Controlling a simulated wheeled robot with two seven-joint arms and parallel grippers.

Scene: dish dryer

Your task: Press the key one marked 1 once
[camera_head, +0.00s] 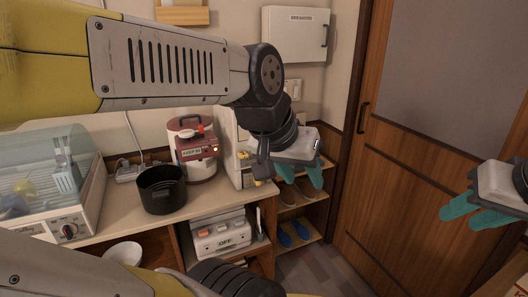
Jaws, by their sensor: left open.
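A white appliance (221,236) with a row of light and reddish keys and an "OFF" label sits on the shelf below the counter. The marks on its keys are too small to read, so I cannot tell which one is marked 1. My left gripper (302,181) is open and empty, its teal fingers pointing down in front of the shoe shelves, to the right of and above the appliance. My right gripper (457,218) is at the right edge before the wooden door, with its teal fingers apart and nothing between them.
On the counter stand a dish dryer (25,211), a black pot (161,190) and a red and white cooker (199,149). A white bowl (124,254) is lower left. Slippers (293,234) lie on shelves by the door (421,170). A breaker box (295,34) hangs above.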

